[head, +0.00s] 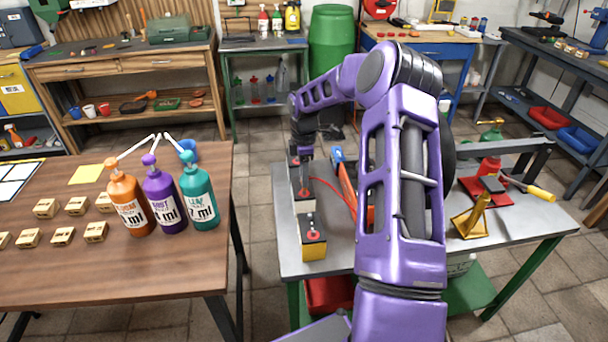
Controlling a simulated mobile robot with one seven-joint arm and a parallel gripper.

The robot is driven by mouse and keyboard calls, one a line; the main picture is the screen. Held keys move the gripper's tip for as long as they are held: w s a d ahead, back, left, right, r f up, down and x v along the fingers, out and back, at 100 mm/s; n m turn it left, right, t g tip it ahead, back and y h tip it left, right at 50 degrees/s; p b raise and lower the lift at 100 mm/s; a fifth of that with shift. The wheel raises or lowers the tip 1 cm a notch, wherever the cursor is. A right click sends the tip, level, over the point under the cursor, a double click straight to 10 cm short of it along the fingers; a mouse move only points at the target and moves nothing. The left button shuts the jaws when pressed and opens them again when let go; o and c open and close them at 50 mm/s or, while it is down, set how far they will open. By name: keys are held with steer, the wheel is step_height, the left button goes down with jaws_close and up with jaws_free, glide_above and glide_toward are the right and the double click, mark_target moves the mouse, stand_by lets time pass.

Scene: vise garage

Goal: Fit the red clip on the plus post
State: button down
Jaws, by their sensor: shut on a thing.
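My gripper (303,155) is at the far end of my arm, pointing down over the back left of the grey metal bench. It is shut on what seems to be the red clip, but the jaws and the clip are too small and dark to make out. A battery-like block with a dark top and red patches (304,196) stands just below and in front of it. A second block, yellow with a black top and a red patch (313,240), stands nearer on the bench's left edge. A thin red cable (328,186) runs rightward from this area. I cannot tell which post is plus.
My arm hides the middle of the metal bench (285,262). A wooden table (120,272) with three pump bottles stands left, across a gap.

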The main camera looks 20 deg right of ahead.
steer(key=shift+f, duration=0.2)
stand_by(0.5)
steer(key=shift+f+b, duration=0.35)
steer(key=shift+f, duration=0.25)
steer(key=shift+f, duration=0.35)
stand_by(0.7)
jaws_free()
stand_by(0.5)
steer(key=shift+r, duration=0.15)
